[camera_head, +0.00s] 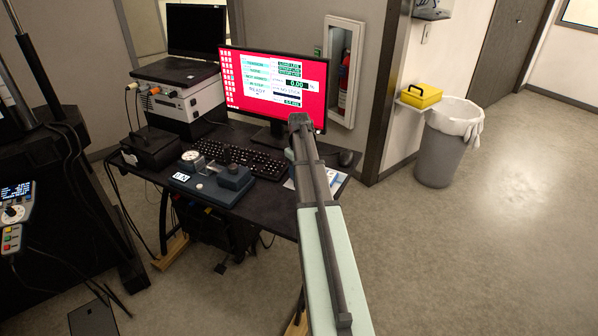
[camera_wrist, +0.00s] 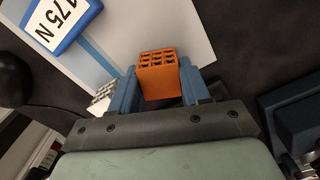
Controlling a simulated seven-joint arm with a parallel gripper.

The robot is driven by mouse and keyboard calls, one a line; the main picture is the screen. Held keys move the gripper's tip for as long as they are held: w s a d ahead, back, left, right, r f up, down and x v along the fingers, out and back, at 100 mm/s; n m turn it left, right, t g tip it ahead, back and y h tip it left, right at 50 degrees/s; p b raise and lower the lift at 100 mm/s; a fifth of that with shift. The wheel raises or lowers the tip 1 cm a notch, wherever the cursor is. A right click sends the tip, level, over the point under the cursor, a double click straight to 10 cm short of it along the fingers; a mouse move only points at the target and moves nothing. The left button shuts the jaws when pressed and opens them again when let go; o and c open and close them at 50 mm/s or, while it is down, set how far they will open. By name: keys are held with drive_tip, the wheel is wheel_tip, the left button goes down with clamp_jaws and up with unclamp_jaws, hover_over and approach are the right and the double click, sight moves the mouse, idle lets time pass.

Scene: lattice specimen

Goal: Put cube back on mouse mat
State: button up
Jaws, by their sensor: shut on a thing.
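An orange lattice cube (camera_wrist: 158,76) with a grid of square holes sits between the two blue fingers of my gripper (camera_wrist: 157,88) in the wrist view. The gripper is shut on it. Behind the cube lies a flat white sheet with a blue stripe, which looks like the mouse mat (camera_wrist: 190,32). I cannot tell how high the cube is above it. In the head view a white and blue part of the mat (camera_head: 336,181) shows at the desk's right end, and my arm hides most of it. The cube is hidden there.
A plate marked 175 N (camera_wrist: 62,20) is at the upper left in the wrist view. On the desk stand a red-screened monitor (camera_head: 262,85), a keyboard (camera_head: 250,160), a mouse (camera_head: 347,157) and a dark blue device (camera_head: 215,182) with a dial gauge. A bin (camera_head: 440,150) stands at right.

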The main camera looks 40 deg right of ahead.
drive_tip(key=o, duration=1.1)
drive_tip(key=shift+f, duration=0.1)
wheel_tip(320, 180, up, 12)
drive_tip(key=shift+r, duration=0.15)
idle(0.5)
